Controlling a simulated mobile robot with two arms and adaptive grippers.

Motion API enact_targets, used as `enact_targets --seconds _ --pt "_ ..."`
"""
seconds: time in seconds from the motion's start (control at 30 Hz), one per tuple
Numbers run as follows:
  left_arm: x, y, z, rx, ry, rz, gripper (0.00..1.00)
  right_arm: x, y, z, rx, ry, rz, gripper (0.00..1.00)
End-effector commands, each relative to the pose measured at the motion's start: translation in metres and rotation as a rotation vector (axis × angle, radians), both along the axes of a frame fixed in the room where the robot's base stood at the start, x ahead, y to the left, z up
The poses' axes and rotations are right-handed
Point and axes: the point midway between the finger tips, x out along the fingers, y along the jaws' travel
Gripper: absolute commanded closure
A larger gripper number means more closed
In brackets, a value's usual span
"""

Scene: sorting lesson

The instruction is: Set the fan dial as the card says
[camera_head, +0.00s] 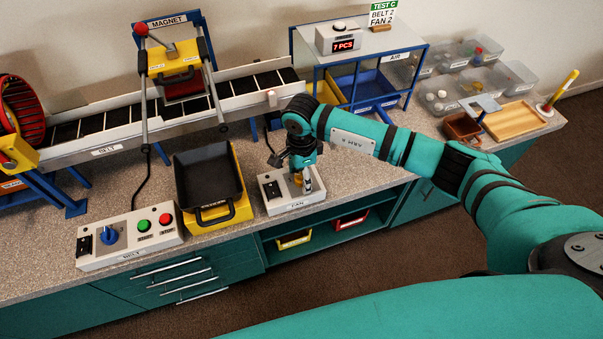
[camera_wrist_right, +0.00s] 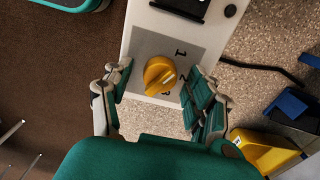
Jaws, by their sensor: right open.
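The card (camera_head: 382,14) at the back reads TEST C, BELT 2, FAN 2. The white fan box (camera_head: 272,190) stands at the bench's front edge, labelled FAN. Its yellow fan dial (camera_wrist_right: 159,75) shows in the right wrist view, beside printed numbers on a grey plate; 1 is clear, others are partly covered by a finger. I cannot tell for sure which number the dial points at. My right gripper (camera_head: 303,180) is over the box, pointing down. In the right wrist view its open fingers (camera_wrist_right: 160,82) are on either side of the dial; contact is unclear. My left gripper is out of view.
Left of the fan box is a black tray with a yellow base (camera_head: 245,206). Further left is the belt control box (camera_head: 128,240) with a blue dial, green and red buttons. The conveyor (camera_head: 105,137) and blue frame (camera_head: 405,95) stand behind. Clear bins (camera_head: 440,95) are at right.

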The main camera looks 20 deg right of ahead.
Motion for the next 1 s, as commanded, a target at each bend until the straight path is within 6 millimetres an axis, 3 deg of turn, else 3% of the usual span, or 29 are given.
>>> enact_targets --seconds 0.2,0.6,1.0 --pt "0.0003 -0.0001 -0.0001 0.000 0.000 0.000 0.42 0.0000 0.0000 -0.0002 0.000 0.000 0.000 0.44" --pt "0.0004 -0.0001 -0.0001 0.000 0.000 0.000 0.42 0.0001 -0.0002 0.0002 0.000 0.000 0.000 0.96" --pt "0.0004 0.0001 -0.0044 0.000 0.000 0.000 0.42 0.0004 -0.0007 -0.0007 -0.001 -0.001 -0.077 0.97"
